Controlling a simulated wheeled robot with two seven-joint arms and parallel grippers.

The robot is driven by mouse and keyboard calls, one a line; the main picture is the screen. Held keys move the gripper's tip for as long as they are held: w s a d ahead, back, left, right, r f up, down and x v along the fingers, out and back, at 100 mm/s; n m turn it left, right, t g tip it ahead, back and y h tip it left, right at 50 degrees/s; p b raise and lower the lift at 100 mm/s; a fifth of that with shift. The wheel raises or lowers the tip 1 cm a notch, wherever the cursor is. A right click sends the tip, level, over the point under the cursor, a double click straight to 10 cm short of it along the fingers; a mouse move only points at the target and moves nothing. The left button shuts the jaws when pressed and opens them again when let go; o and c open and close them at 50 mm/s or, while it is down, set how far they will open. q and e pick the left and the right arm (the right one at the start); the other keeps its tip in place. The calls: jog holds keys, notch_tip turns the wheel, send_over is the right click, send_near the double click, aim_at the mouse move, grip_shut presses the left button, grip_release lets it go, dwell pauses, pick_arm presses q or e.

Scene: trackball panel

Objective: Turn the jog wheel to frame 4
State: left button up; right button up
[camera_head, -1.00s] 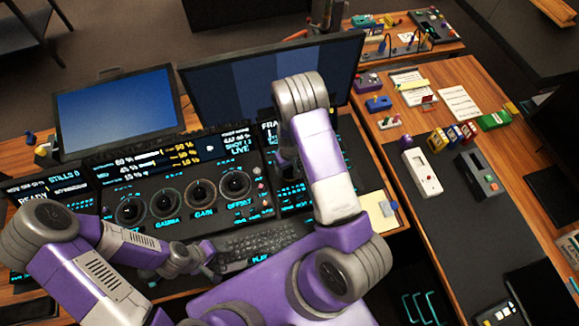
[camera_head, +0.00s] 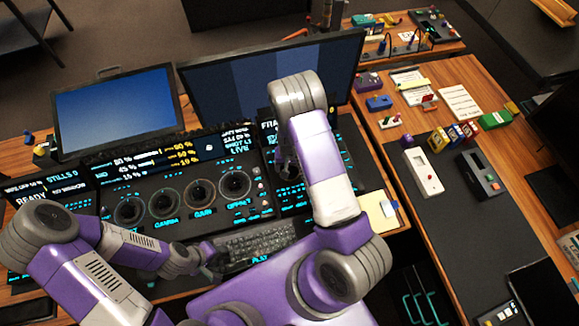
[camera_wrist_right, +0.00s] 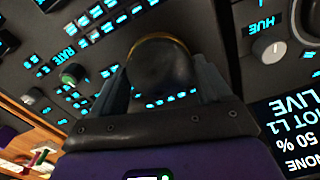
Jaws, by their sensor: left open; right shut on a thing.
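The jog wheel (camera_wrist_right: 160,66) appears as a dark round knob with a gold ring in the right wrist view. My right gripper (camera_wrist_right: 165,78) has a finger on each side of it and is shut on it. In the head view my right arm covers the wheel. The frame display (camera_head: 268,127) shows only "FRA" and part of a line below; the arm hides the frame number. My left gripper (camera_head: 214,260) is open and empty, low over the keyboard's left end.
The console holds a row of round dials (camera_head: 200,196) left of my right arm. A keyboard (camera_head: 255,240) lies below them. In the right wrist view a green-topped knob (camera_wrist_right: 73,74) and a grey HUE knob (camera_wrist_right: 268,48) stand near the wheel. Two monitors (camera_head: 118,112) rise behind.

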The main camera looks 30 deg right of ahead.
aim_at(290, 168)
jog(key=m, duration=0.3)
jog(key=shift+m, duration=0.4)
pick_arm(q)
jog(key=shift+r, duration=0.1)
pick_arm(e)
jog(key=m, duration=0.2)
jog(key=shift+m, duration=0.4)
pick_arm(q)
jog(key=shift+r+p, duration=0.45)
jog(key=shift+p, duration=0.1)
pick_arm(e)
jog(key=m, duration=0.5)
jog(key=shift+m, duration=0.4)
jog(key=o, duration=1)
jog(key=shift+r, duration=0.1)
pick_arm(q)
jog(key=shift+r+p, duration=0.55)
pick_arm(e)
notch_tip(290, 168, up, 8)
jog(key=shift+f, duration=0.25)
